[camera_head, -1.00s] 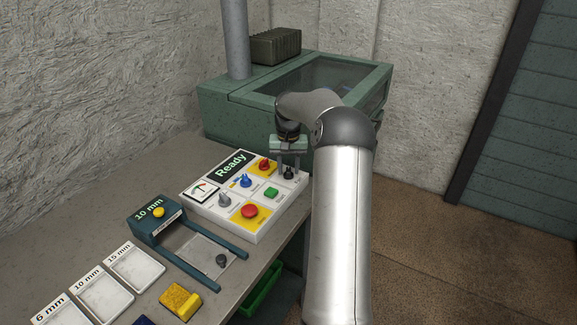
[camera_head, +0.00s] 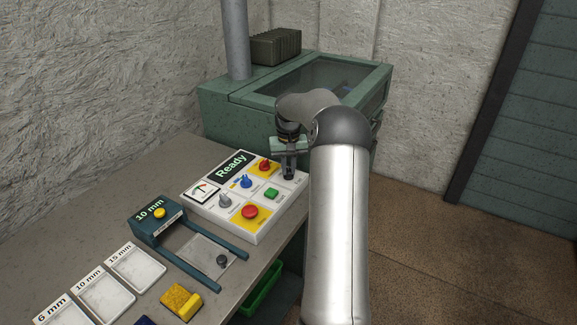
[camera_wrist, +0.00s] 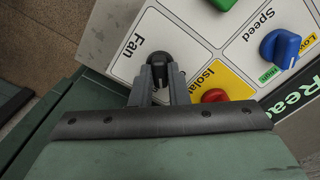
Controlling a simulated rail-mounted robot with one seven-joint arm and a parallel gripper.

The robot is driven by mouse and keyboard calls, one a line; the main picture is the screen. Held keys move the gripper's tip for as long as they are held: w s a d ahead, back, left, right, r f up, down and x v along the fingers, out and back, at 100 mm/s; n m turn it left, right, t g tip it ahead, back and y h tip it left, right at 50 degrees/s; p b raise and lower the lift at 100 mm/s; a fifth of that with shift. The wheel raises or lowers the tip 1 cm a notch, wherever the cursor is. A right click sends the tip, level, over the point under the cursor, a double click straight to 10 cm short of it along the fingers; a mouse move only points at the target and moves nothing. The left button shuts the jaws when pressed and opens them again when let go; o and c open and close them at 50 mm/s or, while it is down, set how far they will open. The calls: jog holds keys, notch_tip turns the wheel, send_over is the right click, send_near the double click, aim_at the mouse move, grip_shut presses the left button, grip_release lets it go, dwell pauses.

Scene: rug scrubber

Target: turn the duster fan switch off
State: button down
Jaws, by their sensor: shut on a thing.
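The white control panel (camera_head: 222,214) stands on the bench. Its black fan switch (camera_wrist: 159,71) sits by the "Fan" label in the wrist view, at the panel's far right corner. My gripper (camera_wrist: 160,75) is shut on the fan switch, with a finger on either side of it. In the head view my gripper (camera_head: 289,174) reaches down onto that corner and hides most of the switch. Which setting the switch points to cannot be told.
Near my gripper are the red isolator knob (camera_head: 265,164), the blue speed knob (camera_head: 246,181), a green button (camera_head: 271,193) and a red button (camera_head: 250,211). A green cabinet (camera_head: 222,102) stands behind the panel.

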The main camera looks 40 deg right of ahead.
aim_at(288, 170)
jog(key=n+p, duration=0.1)
jog(key=n, duration=0.4)
jog(key=shift+r, duration=0.15)
jog(key=shift+w+n+p, duration=0.1)
jog(key=shift+n+p, duration=0.5)
jog(key=shift+n, duration=1.8)
jog(key=c, duration=1.4)
grip_release()
notch_tip(288, 170, up, 17)
jog(key=shift+r+b, duration=0.15)
jog(key=shift+b, duration=0.2)
